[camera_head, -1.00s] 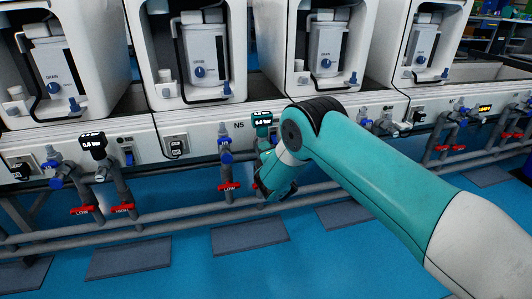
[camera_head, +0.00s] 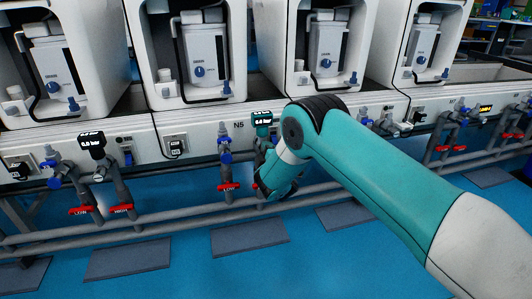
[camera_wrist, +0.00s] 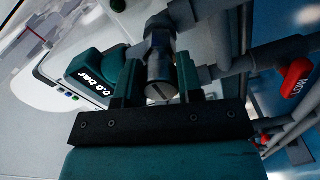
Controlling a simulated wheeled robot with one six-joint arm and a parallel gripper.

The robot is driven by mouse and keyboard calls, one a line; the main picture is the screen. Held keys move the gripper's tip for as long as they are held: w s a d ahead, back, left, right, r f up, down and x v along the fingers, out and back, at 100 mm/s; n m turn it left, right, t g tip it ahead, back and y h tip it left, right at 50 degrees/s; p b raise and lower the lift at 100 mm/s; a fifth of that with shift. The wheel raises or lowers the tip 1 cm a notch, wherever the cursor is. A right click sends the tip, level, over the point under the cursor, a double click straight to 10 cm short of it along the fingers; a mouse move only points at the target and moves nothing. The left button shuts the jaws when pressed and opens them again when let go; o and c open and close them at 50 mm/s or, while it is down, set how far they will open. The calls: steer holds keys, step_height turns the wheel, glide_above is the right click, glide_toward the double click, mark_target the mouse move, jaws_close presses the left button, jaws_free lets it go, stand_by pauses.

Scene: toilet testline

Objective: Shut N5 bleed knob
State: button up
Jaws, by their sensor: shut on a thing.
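The N5 label (camera_head: 240,125) is on the white panel in the head view, just left of my arm. In the wrist view my gripper (camera_wrist: 159,82) is shut around a short grey metal knob with a slotted end (camera_wrist: 161,88). One dark teal finger lies on each side of it. A teal gauge (camera_wrist: 95,75) beside the fingers reads 0.0 bar; it also shows in the head view (camera_head: 262,118). In the head view my gripper (camera_head: 274,180) is low beside the N5 pipes, and my arm hides the knob there.
A red LOW handle (camera_wrist: 298,78) is at the right of the wrist view. A blue-handled valve (camera_head: 225,157) and a red handle (camera_head: 228,187) stand left of my gripper. Grey pipes (camera_head: 150,232) run along the front. The blue floor has grey plates.

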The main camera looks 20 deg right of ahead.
steer(key=shift+f, duration=0.1)
steer(key=o, duration=0.9)
steer(key=s+b, duration=1.7)
steer(key=b, duration=0.2)
steer(key=shift+s, duration=0.25)
